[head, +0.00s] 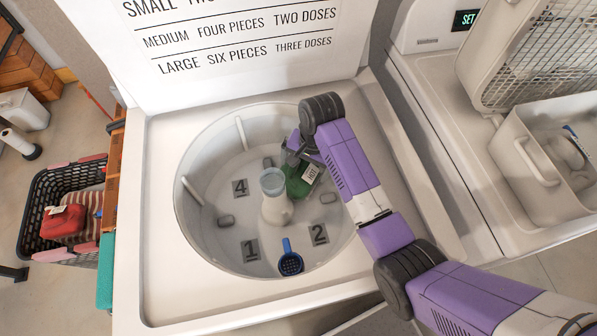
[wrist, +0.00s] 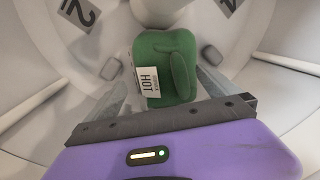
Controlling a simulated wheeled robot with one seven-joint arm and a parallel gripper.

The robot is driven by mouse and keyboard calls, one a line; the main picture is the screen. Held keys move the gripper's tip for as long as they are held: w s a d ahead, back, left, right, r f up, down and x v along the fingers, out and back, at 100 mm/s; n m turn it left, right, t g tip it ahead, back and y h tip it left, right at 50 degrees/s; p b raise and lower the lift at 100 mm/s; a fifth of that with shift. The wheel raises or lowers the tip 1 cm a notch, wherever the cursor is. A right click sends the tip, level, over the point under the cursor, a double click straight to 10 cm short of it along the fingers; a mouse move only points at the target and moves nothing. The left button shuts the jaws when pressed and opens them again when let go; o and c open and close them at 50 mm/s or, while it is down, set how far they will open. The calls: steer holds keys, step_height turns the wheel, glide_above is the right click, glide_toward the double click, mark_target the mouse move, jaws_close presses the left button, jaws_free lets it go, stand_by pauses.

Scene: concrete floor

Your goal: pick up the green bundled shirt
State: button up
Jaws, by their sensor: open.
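The green bundled shirt (head: 304,180) lies in the washer drum, right of the central agitator, with a white tag reading "HOT". In the wrist view the shirt (wrist: 175,62) is just ahead of my gripper, and its near end is partly hidden by the gripper body. My gripper (wrist: 163,88) is open, with its blurred, see-through-looking fingers on either side of the shirt. In the head view my gripper (head: 296,157) reaches down into the drum over the shirt, and my arm hides part of it. I cannot tell whether the fingers touch the shirt.
The agitator (head: 274,200) stands beside the shirt. A blue scoop (head: 290,261) lies at the drum's front, near number plates. The washer's rim (head: 160,240) surrounds the drum. A dark basket (head: 40,200) with a red bundle (head: 63,222) is at left. A second machine (head: 440,110) stands at right.

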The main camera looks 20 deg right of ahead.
mark_target(298, 172)
steer(key=shift+w+a+f, duration=0.1)
steer(key=shift+f, duration=1.2)
steer(key=c, duration=2.1)
steer(key=shift+c, duration=0.3)
steer(key=shift+r, duration=0.15)
